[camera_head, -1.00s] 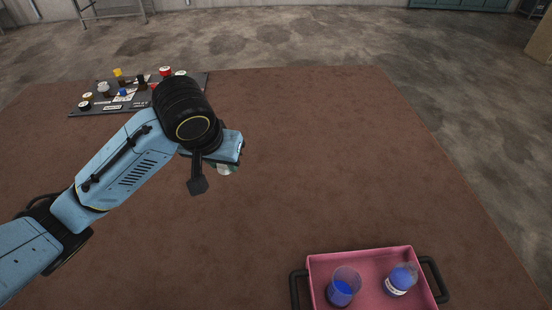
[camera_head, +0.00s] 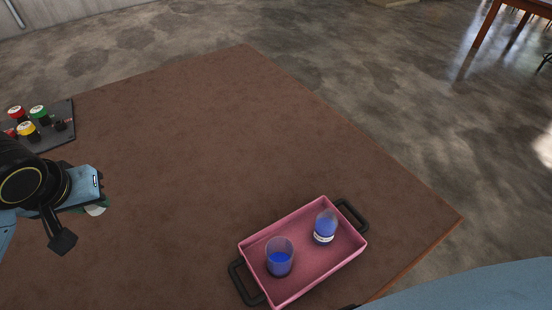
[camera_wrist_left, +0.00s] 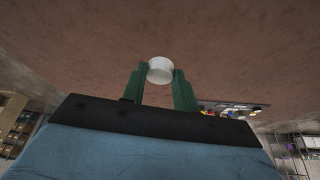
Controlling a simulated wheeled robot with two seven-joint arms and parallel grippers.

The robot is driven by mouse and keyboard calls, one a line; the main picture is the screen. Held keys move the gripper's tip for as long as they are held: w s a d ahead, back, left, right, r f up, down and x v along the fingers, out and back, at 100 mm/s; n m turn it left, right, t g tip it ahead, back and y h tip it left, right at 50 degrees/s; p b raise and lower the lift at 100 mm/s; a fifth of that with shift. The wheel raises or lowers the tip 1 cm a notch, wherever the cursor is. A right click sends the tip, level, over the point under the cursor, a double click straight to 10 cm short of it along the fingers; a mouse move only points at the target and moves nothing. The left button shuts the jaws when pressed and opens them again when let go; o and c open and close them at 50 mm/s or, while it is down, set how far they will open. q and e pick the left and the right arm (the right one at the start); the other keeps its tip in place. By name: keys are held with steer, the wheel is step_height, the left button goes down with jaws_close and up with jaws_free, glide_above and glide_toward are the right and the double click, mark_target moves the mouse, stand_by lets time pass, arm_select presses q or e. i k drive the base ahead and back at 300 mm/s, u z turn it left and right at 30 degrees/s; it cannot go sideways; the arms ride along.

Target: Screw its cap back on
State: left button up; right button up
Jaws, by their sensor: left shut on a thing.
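My left gripper (camera_wrist_left: 159,79) is shut on a white round cap (camera_wrist_left: 159,70), held between its green fingertips. In the head view the left gripper (camera_head: 92,207) is at the left, above the brown table, and the cap shows only in part under it. A bottle with blue contents and a white label (camera_head: 325,228) stands uncapped, as far as I can tell, at the right end of a pink tray (camera_head: 305,281). The gripper is well to the left of the tray. My right gripper is not in view.
A clear cup with blue liquid (camera_head: 279,259) stands in the tray, left of the bottle. The tray has black handles at both ends. A dark board with several coloured caps (camera_head: 48,133) lies at the far left. The middle of the brown table (camera_head: 230,140) is clear.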

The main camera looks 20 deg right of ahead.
mark_target(326, 223)
steer(key=k, duration=0.75)
steer(key=z, duration=0.85)
steer(key=i, duration=0.45)
steer(key=u, duration=0.05)
